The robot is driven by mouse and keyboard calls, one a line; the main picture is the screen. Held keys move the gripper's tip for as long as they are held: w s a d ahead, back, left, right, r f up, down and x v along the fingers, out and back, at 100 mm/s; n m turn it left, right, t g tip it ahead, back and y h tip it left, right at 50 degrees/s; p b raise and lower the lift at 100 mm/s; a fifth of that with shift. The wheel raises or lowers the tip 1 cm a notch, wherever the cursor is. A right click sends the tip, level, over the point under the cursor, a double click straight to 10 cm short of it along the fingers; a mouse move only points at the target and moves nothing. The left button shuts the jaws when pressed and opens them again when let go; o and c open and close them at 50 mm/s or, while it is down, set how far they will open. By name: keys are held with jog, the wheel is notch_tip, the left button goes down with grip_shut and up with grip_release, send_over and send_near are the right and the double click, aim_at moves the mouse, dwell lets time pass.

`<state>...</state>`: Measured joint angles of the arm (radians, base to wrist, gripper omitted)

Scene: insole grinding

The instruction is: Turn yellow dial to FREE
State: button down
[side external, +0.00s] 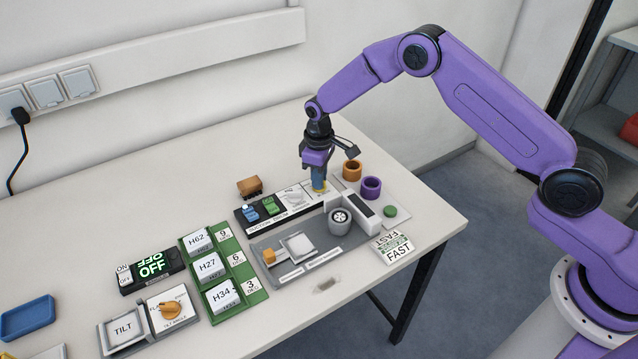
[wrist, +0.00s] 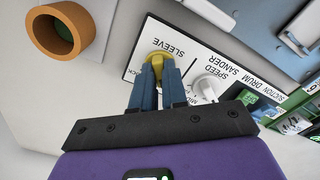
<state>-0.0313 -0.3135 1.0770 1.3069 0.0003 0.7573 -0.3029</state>
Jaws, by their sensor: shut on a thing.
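The yellow dial (wrist: 155,57) is on a white plate (wrist: 150,33) labelled SLEEVE, seen in the wrist view. My gripper (wrist: 157,68) is shut on the dial, with its blue fingers around it. The fingers hide part of the dial, and I cannot read its setting or find the word FREE. In the side external view my gripper (side external: 319,187) points down at the right end of the control strip (side external: 318,201), and the dial is largely hidden there.
A white dial (wrist: 208,84) marked SANDER SPEED sits beside the yellow one. An orange ring (side external: 352,171) and a purple ring (side external: 371,187) stand right of my gripper. The grey drum (side external: 340,221) is in front. The table's back left is clear.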

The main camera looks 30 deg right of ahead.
jog(key=shift+n, duration=0.5)
jog(key=c, duration=1.3)
grip_release()
jog(key=shift+r, duration=3.5)
